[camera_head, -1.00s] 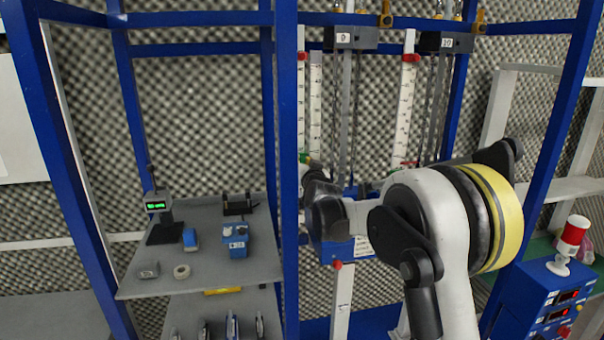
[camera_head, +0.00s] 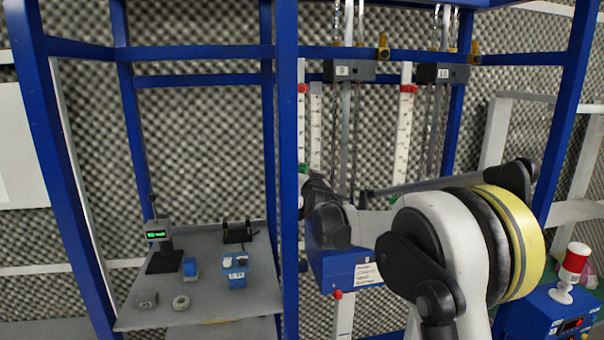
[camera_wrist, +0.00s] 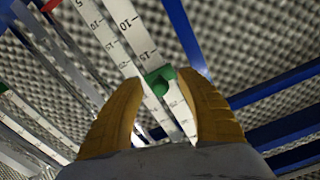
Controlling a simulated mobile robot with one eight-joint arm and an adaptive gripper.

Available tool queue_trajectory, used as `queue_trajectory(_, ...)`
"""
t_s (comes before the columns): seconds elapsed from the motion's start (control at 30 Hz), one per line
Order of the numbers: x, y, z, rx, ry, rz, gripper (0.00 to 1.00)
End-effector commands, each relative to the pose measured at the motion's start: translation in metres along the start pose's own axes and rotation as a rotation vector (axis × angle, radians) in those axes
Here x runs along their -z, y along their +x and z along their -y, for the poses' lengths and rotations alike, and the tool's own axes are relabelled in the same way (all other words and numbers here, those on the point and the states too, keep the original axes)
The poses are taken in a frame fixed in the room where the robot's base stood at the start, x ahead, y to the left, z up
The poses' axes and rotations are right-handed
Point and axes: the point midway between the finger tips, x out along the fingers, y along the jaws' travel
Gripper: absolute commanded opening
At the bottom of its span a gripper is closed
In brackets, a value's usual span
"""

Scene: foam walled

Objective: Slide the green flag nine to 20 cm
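The green flag (camera_wrist: 158,82) sits on the white scale (camera_wrist: 112,30) in the wrist view, close to a printed 15 mark; the exact reading is not clear. My gripper (camera_wrist: 164,78) is open, with one yellow finger on each side of the flag. I cannot tell whether either finger touches it. In the head view a small green spot (camera_head: 303,169) shows on the left scale, just above my gripper end, which my arm mostly hides. The black block marked 9 (camera_head: 349,71) is above. A red flag (camera_head: 302,88) is high on the same scale.
A second scale (camera_head: 403,130) and block marked 10 (camera_head: 446,73) stand to the right. A blue frame post (camera_head: 287,150) is just left of my gripper. A grey shelf (camera_head: 205,300) with small items is at left. A blue box (camera_head: 345,268) is below.

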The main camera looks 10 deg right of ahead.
Motion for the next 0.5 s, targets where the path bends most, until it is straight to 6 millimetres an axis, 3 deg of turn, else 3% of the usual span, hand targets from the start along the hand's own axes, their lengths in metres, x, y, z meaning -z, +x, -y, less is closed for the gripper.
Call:
queue_trajectory(0.27,0.000,-0.008,0.000,0.000,0.000,0.000,0.44)
queue_trajectory(0.5,0.000,-0.057,0.000,0.000,0.000,0.000,0.44)
